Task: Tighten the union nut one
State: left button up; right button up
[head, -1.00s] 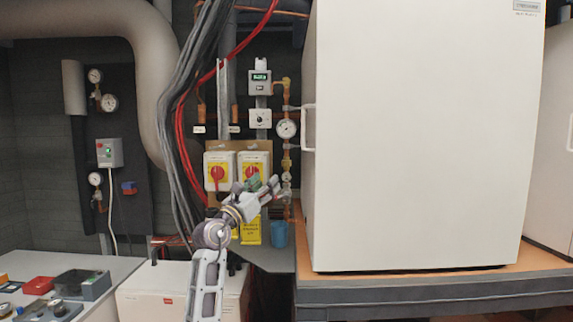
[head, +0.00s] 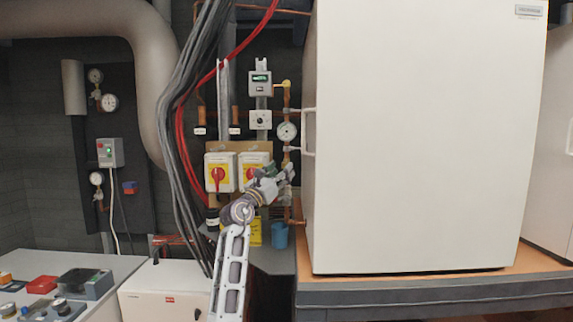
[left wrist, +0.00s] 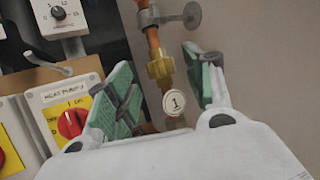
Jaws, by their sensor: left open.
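The union nut one is a brass hex nut (left wrist: 161,70) on a vertical copper pipe in the left wrist view. A round white tag marked 1 (left wrist: 174,102) hangs just below it. My left gripper (left wrist: 165,85) is open, with its green-padded fingers on either side of the pipe and nut; I cannot tell whether they touch. In the head view my left gripper (head: 284,178) is in front of the lower pipe and hides the nut there. My right gripper is not in view.
Two yellow-and-white switch boxes with red knobs (head: 219,174) are left of the pipe. A pressure gauge (head: 287,132) is above. A large white cabinet (head: 420,140) stands close on the right. A blue cup (head: 279,235) sits below.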

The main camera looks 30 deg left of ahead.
aim_at(286, 163)
pick_arm(q)
jog(key=shift+p+x, duration=0.45)
jog(key=shift+x, duration=1.7)
jog(key=c, duration=1)
jog(key=shift+b, duration=0.3)
